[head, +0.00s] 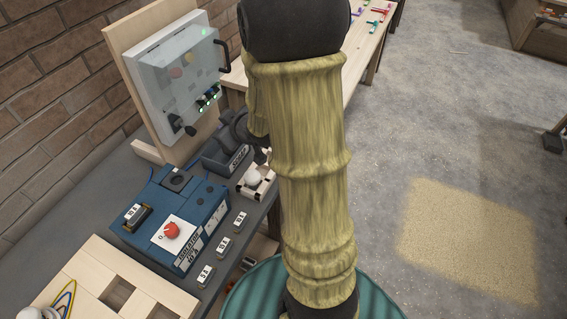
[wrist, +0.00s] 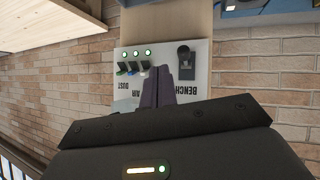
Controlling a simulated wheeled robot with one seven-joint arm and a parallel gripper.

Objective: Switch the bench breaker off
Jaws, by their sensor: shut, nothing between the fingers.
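The bench breaker (wrist: 187,65) is a black lever switch with a round knob on the light grey panel, beside the upside-down label BENCH in the wrist view. In the head view the breaker (head: 176,122) sits low on the panel (head: 160,85), its knob sticking out to the lower right. My gripper (wrist: 160,72) is shut and empty. Its dark fingers appear between the breaker and the smaller switches, and part of the label is covered. I see no clear contact with the breaker. In the head view my arm hides much of the area near the gripper.
Several small switches (wrist: 133,68) with lit green lamps sit beside the breaker, near labels AIR and DUST. A blue machine (head: 190,215) with a red knob (head: 171,230) and a dark tool (head: 226,160) stand on the bench below the panel. The floor at right is clear.

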